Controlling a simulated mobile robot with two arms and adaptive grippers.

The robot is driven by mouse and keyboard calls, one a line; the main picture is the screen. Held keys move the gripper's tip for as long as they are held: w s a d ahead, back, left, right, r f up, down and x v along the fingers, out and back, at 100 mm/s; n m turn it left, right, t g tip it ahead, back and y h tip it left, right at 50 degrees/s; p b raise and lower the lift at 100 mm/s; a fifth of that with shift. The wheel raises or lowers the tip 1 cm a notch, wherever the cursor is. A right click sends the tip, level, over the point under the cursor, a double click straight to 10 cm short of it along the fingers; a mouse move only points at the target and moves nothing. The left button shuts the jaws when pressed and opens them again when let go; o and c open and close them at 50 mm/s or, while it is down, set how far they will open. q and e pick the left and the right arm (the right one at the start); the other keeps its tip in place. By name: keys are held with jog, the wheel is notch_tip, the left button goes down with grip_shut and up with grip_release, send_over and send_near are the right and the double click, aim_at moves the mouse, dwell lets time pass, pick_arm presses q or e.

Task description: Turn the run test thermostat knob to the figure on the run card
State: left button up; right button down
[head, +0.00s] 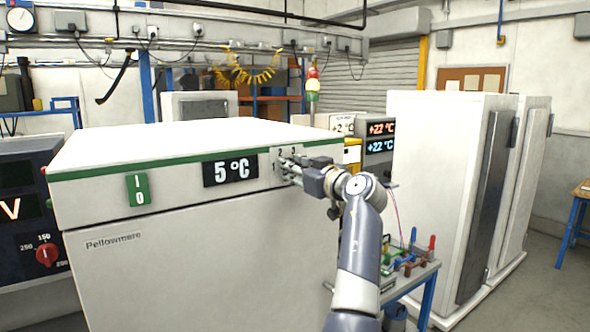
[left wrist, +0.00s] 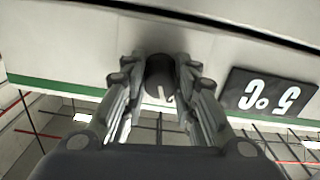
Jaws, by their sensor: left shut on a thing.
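The thermostat knob (left wrist: 160,75) is dark and round with a pale pointer mark, on the front panel of the white Pellowmere cabinet (head: 190,245). My left gripper (head: 290,172) is at the numbered dial plate (head: 277,158), and its fingers mostly hide the knob in the head view. In the left wrist view the left gripper (left wrist: 160,70) is shut on the knob, one finger on each side. The cabinet display (head: 231,170) reads 5 °C; it appears upside down in the wrist view (left wrist: 268,96). A white card (head: 343,125) behind the cabinet seems to read +2 °C. My right gripper is not in view.
A green I/O switch (head: 137,190) is on the panel's left. A dark two-line readout (head: 380,138) shows +22 °C twice. A small blue-legged bench (head: 425,270) with coloured clamps stands right of my arm. Tall white cabinets (head: 440,180) stand at the right.

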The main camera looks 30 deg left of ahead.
pick_arm(q)
jog(key=m, duration=0.5)
jog(key=shift+a+r, duration=0.1)
jog(key=shift+r, duration=0.1)
jog(key=shift+r+m+p, duration=0.1)
jog(key=shift+m+p, duration=0.5)
jog(key=shift+m, duration=1.9)
jog(key=o, duration=1)
jog(key=shift+o, duration=0.2)
jog(key=shift+w+a+f, duration=0.1)
jog(key=shift+f, duration=0.15)
jog(key=v, duration=1.2)
jog(key=shift+f, duration=0.1)
